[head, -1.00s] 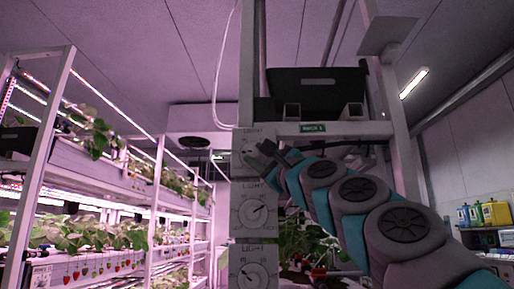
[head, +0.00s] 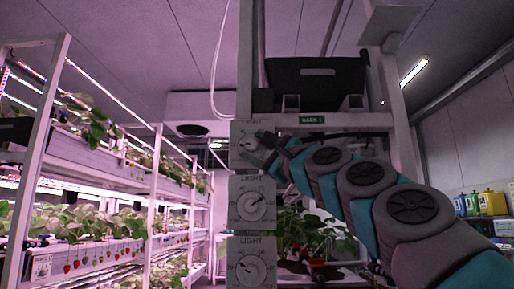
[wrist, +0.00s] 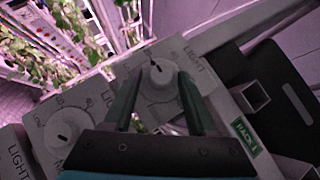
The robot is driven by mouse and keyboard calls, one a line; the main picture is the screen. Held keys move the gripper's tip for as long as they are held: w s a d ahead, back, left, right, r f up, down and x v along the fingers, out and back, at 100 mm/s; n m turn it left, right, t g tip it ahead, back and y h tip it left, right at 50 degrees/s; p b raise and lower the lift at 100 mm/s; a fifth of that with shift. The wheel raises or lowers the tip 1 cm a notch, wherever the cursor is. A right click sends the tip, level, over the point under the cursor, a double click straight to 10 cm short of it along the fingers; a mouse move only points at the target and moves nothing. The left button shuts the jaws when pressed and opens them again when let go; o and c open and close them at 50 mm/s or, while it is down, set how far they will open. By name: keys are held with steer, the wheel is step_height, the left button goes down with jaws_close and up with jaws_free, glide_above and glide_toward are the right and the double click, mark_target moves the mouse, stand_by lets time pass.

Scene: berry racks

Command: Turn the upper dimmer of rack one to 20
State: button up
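The upper dimmer (head: 245,149) is the top one of a column of light boxes on the post of rack one. Its round pale knob also shows in the wrist view (wrist: 158,84), with a dark pointer mark near its upper edge. My gripper (wrist: 160,76) has its two dark fingers apart, one on each side of this knob. Whether they touch it I cannot tell. In the head view my gripper (head: 268,141) comes from the right and hides part of the dimmer's face. The scale numbers there are too small to read.
A middle dimmer (head: 252,206) and a lower dimmer (head: 250,269) sit below on the same post. A green RACK 1 label (head: 312,119) and a black crate (head: 318,76) are to the right. Planted shelves (head: 100,172) stand at the left. Plants (head: 305,231) grow behind my arm.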

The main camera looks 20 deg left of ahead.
steer(key=shift+o, duration=0.6)
steer(key=shift+s+d, duration=0.1)
steer(key=shift+s+d+f, duration=0.1)
steer(key=shift+s+d, duration=0.05)
steer(key=shift+d, duration=0.1)
steer(key=b+v, duration=0.1)
steer(key=v, duration=0.6)
steer(key=shift+b, duration=0.4)
steer(key=shift+a+f, duration=0.1)
